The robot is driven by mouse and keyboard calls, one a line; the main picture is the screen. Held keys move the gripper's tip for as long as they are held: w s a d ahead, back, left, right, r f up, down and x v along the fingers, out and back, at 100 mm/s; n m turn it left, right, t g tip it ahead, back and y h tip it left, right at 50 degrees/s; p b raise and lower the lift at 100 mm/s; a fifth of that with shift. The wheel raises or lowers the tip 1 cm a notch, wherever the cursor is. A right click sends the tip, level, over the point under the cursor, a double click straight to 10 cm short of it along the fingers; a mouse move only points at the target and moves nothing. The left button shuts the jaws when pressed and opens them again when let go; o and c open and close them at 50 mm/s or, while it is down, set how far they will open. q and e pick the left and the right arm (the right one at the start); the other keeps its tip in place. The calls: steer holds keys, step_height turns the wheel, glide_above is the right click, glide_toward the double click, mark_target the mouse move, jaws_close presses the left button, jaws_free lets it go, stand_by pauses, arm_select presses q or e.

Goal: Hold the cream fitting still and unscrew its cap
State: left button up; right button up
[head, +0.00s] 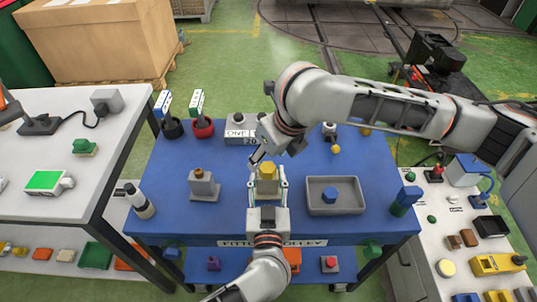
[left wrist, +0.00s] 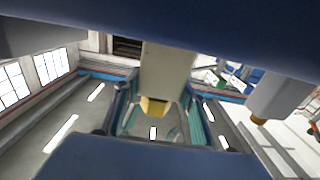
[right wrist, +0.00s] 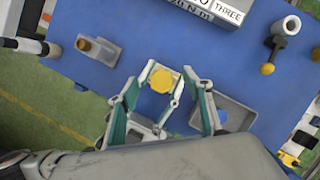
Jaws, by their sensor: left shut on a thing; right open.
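The cream fitting (head: 267,186) stands upright near the middle of the blue trolley top, with its yellow cap (head: 267,170) on top. My left gripper (head: 268,183), reaching in from the front edge, is shut around the fitting's sides. The left wrist view shows the cream body (left wrist: 165,75) and yellow cap (left wrist: 153,107) between its fingers. My right gripper (head: 260,158) is open above and behind the cap. In the right wrist view the cap (right wrist: 165,80) appears between and beyond its spread teal fingers (right wrist: 163,108), apart from them.
A grey fitting with an orange cap (head: 202,187) stands left. A grey tray (head: 352,208) holding a blue piece (head: 330,196) lies right. A labelled box (head: 240,130), cups with tags and a yellow-knobbed valve (head: 335,149) stand at the back. A bottle (head: 140,203) stands at the left edge.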

mark_target(268, 167)
steer(key=shift+m, duration=0.7)
steer(key=shift+f, duration=2)
steer(key=c, duration=1.4)
steer(key=n+g+y, duration=0.1)
steer(key=n, duration=0.5)
steer(key=shift+g, duration=0.3)
